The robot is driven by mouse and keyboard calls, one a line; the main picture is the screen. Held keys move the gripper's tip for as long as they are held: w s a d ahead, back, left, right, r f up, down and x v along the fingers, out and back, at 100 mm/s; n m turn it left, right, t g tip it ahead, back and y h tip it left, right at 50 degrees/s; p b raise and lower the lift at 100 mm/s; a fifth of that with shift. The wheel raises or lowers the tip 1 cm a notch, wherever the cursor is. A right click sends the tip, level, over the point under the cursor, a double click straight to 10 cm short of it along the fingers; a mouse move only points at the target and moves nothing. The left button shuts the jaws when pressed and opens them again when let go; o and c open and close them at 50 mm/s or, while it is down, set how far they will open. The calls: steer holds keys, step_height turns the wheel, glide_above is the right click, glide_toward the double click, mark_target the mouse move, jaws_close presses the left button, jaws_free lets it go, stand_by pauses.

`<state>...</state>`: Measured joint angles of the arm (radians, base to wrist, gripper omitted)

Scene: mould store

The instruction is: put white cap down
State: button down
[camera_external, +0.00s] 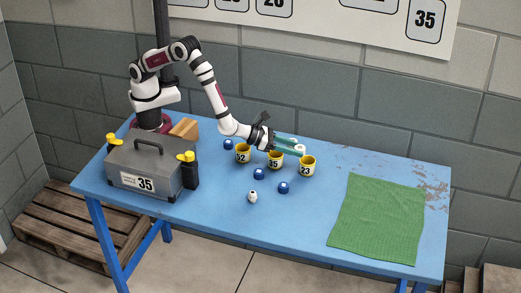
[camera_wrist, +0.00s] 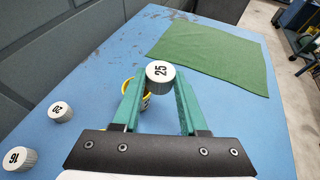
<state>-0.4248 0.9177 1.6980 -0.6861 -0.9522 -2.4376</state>
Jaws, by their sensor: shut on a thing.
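My gripper (camera_external: 300,149) reaches right, over the row of yellow cups. In the wrist view its green fingers (camera_wrist: 160,80) are shut on a white cap (camera_wrist: 160,73) with a ribbed side and the number 25 on top. The cap is held above the table; in the external view it is small and hard to make out at the fingertips. A yellow cup (camera_wrist: 145,103) shows partly below the cap and fingers. The cups marked 32 (camera_external: 243,153), 35 (camera_external: 275,160) and 23 (camera_external: 307,165) stand in a row, the 23 cup nearest the fingertips.
A grey toolbox (camera_external: 150,172) stands left. A green cloth (camera_external: 378,220) lies right.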

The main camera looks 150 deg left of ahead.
steer(key=s+a+g, duration=0.1)
steer(key=s+a, duration=0.4)
steer(key=a, duration=0.1)
glide_above(316, 153)
steer(key=shift+n, duration=0.4)
step_height(316, 153, down, 7)
steer(key=shift+r, duration=0.1)
steer(key=shift+a+f, duration=0.1)
steer(key=shift+f, duration=2.1)
steer(key=shift+f, duration=0.1)
steer(key=shift+c, duration=2.2)
jaws_free()
